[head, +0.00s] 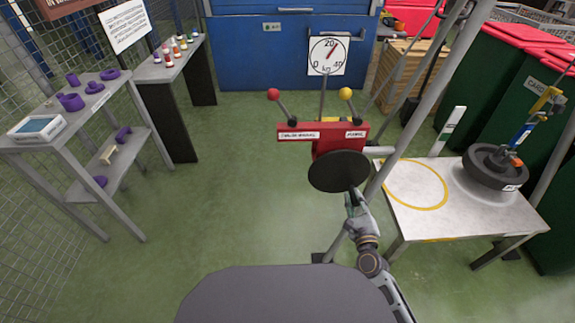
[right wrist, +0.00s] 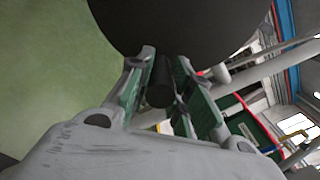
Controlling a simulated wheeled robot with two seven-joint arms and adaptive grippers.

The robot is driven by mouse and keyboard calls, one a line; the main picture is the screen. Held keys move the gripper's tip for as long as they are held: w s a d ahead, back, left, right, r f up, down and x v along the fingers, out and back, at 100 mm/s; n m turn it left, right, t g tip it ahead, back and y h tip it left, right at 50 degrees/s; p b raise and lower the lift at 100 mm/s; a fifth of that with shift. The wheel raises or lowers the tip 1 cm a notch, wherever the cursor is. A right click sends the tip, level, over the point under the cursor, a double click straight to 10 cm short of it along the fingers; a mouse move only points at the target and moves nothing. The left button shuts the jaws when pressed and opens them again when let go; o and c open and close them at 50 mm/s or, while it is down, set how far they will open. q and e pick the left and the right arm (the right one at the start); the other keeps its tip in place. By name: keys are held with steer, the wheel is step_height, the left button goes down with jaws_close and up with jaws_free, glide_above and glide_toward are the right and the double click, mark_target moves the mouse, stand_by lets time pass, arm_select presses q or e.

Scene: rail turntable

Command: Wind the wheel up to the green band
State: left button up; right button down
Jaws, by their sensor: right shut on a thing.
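The red winch (head: 332,137) has a dark round disc (head: 338,171) on its front and two levers, one red-knobbed (head: 273,94) and one yellow-knobbed (head: 346,94). My right gripper (head: 353,203) is at the disc's lower edge. In the right wrist view its fingers close around a dark cylindrical handle (right wrist: 160,84) beneath the disc (right wrist: 175,22). The dark wheel (head: 496,166) is over the right part of the white table (head: 412,207); whether it touches the top is unclear. The green band (head: 449,127) is on a white upright marker behind the table. My left gripper is out of view.
A dial (head: 327,56) marked in kg has its needle right of 20. Grey slanting poles (head: 420,90) stand between winch and table. A yellow ring (head: 443,199) marks the tabletop. Shelves (head: 62,140) with purple parts stand left. The green floor between is clear.

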steer(key=shift+s+a+f+m+b, duration=0.2)
steer(key=shift+a+f+m+b, duration=0.35)
steer(key=shift+a+f+m, duration=0.35)
steer(key=c, duration=1.4)
jaws_free()
steer(key=o, duration=0.4)
steer(key=shift+w+r, duration=0.1)
steer(key=shift+w, duration=0.05)
steer(key=shift+c, duration=0.2)
steer(key=shift+d+r, duration=0.2)
steer(key=shift+r, duration=0.05)
steer(key=s, duration=0.8)
steer(key=shift+b, duration=0.4)
